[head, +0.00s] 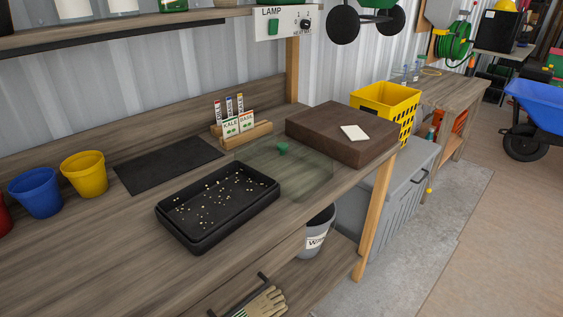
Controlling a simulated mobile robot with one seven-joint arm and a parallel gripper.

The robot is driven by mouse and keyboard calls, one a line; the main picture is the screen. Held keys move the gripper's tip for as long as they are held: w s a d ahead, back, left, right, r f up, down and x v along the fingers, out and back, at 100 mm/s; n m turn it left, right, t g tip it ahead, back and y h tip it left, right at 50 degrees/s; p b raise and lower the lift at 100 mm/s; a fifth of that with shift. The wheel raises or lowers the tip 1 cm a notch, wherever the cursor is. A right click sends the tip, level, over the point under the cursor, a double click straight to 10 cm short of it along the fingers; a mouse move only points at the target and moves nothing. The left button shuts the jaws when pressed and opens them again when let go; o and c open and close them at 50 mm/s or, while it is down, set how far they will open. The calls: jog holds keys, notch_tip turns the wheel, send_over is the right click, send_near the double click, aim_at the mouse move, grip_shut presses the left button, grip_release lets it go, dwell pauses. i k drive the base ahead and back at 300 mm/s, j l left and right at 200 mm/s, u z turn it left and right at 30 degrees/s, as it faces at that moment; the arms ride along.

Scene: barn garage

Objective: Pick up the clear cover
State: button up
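The clear cover (310,172) is a see-through, faintly green panel on the wooden workbench in the head view. It has a small green knob (282,148) on top. It lies between the black seed tray (217,229) at its lower left and a dark brown box (340,128) at its upper right. Its edges are faint, and I cannot tell exactly how high it stands. The black tray holds scattered pale seeds. My gripper is not in view.
Behind the cover stands a wooden holder (245,136) with seed packets. A black mat (168,164), a yellow pot (85,174) and a blue pot (37,192) are to the left. A shelf (150,27) and a lamp switch box (282,23) hang above. The front bench strip is clear.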

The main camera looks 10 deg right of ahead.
aim_at(301, 171)
jog(key=i+l, duration=0.1)
jog(key=l, duration=0.25)
jog(key=i+l, duration=0.15)
jog(key=l, duration=0.2)
jog(key=i+l+z, duration=0.1)
jog(key=l, duration=0.25)
jog(key=i+l, duration=0.15)
jog(key=l, duration=0.2)
jog(key=i+l, duration=0.15)
jog(key=l, duration=0.15)
jog(key=i+j, duration=0.2)
jog(key=i, duration=0.25)
